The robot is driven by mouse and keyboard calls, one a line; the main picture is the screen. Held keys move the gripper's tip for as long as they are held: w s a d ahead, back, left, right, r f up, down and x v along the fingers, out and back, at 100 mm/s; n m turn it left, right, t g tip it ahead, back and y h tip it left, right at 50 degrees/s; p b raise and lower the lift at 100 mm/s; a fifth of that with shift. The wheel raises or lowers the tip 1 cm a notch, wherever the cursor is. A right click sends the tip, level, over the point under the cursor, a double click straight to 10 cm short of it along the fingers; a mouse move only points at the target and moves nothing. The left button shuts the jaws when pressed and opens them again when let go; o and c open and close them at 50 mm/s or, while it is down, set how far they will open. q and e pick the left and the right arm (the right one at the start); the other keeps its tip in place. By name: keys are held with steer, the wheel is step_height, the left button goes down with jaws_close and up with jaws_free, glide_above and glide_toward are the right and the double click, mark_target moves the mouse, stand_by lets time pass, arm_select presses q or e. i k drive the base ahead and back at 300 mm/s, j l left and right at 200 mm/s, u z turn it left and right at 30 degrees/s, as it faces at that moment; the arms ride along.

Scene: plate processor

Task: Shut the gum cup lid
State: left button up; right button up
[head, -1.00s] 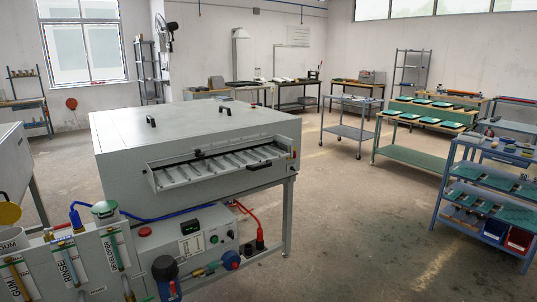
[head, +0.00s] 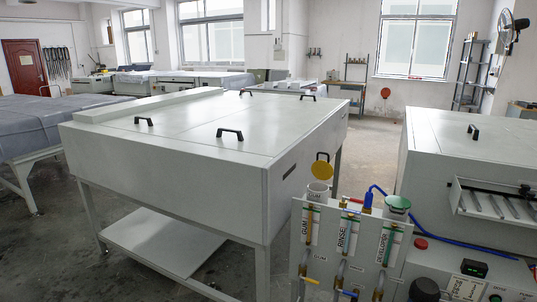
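The gum cup (head: 318,190) is a white cup labelled GUM, on top of the grey panel above the gum column. Its yellow lid (head: 321,167) stands up, tilted open behind the cup's rim. The cup's mouth is uncovered. Neither of my grippers shows in the head view.
The grey panel (head: 297,225) carries GUM, RINSE and DEVELOPER columns with valves. A large grey machine (head: 165,165) stands left, another (head: 450,150) right. Floor shows between and behind them.

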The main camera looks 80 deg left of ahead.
mark_target(323, 170)
steer(key=j+u, duration=0.1)
steer(key=u, duration=2.2)
